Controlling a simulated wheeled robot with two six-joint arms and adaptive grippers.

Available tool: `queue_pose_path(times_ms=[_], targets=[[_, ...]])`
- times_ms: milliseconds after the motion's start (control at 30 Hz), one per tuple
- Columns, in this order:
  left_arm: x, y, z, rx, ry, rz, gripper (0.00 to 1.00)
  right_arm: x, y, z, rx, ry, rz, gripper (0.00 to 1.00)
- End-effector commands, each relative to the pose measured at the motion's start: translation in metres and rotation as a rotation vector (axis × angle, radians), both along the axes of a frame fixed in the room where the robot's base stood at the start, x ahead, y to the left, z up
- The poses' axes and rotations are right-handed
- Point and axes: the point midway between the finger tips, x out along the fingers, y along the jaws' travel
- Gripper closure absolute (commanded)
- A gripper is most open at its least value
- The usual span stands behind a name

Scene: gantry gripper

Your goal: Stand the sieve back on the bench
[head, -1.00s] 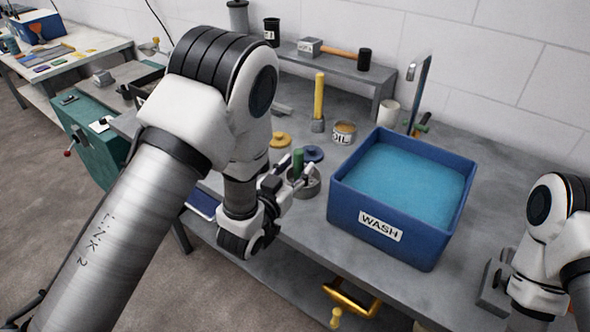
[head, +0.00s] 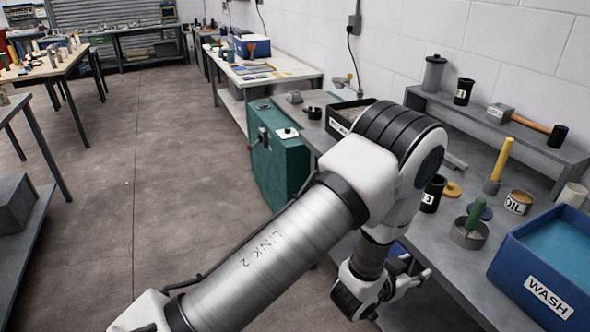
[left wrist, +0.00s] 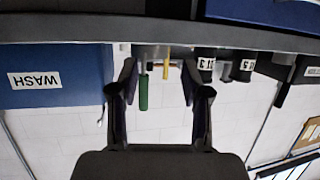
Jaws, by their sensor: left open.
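The sieve (head: 467,237), a round grey pan with an upright green handle, stands on the grey bench (head: 440,262) near its front edge. In the left wrist view, which is upside down, its green handle (left wrist: 143,93) shows between the fingers. My left gripper (head: 419,267) is open and empty, off the bench's front edge, to the left of the sieve and apart from it. It also shows in the left wrist view (left wrist: 157,85) with its two fingers spread. My right gripper is out of view.
A blue WASH tub (head: 548,285) stands right of the sieve. A black cup (head: 432,194), a yellow-handled tool (head: 498,165) and an OIL tin (head: 519,201) stand behind it. A raised shelf (head: 490,125) runs along the wall. The floor (head: 170,190) to the left is clear.

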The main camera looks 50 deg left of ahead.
Motion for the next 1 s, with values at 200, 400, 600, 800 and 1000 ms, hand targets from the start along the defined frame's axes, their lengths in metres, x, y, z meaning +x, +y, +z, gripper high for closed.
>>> queue_pose_path(times_ms=[200, 400, 600, 800, 1000], targets=[[-0.189, 0.05, -0.166, 0.062, 0.761, 0.114, 0.52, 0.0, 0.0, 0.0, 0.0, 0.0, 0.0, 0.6], [-0.324, 0.063, -0.2, 0.077, 1.193, 0.147, 0.52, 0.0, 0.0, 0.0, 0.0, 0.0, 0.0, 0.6], [-0.34, 0.063, -0.2, 0.079, 1.244, 0.148, 0.52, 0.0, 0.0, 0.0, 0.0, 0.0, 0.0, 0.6], [-0.338, 0.063, -0.201, 0.079, 1.24, 0.149, 0.52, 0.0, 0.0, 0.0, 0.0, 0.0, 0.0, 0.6], [-0.338, 0.063, -0.201, 0.079, 1.239, 0.149, 0.52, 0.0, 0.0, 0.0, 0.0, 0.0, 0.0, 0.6]])
